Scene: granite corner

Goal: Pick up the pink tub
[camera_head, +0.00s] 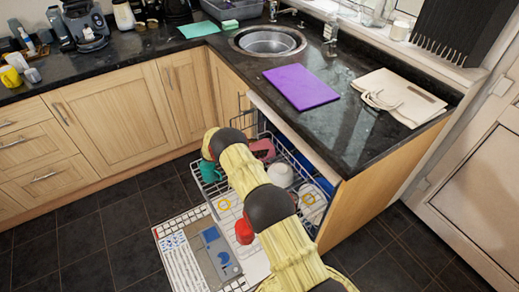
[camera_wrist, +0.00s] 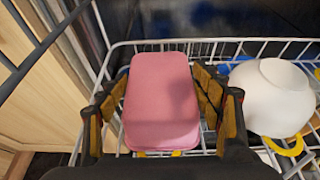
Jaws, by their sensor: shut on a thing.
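The pink tub (camera_wrist: 162,95) is in the middle of the wrist view, inside the white wire dishwasher rack (camera_wrist: 215,45). My gripper (camera_wrist: 160,108) has one finger on each side of the tub and is shut on it. In the head view part of the pink tub (camera_head: 264,148) shows beside my arm, in the open dishwasher. My arm hides much of the rack there, and my gripper is largely hidden.
A white bowl (camera_wrist: 273,97) sits just right of my gripper, with a yellow item (camera_wrist: 288,148) below it. A cabinet side (camera_wrist: 35,85) is close on the left. The dishwasher door (camera_head: 210,250) lies open below the counter (camera_head: 350,100).

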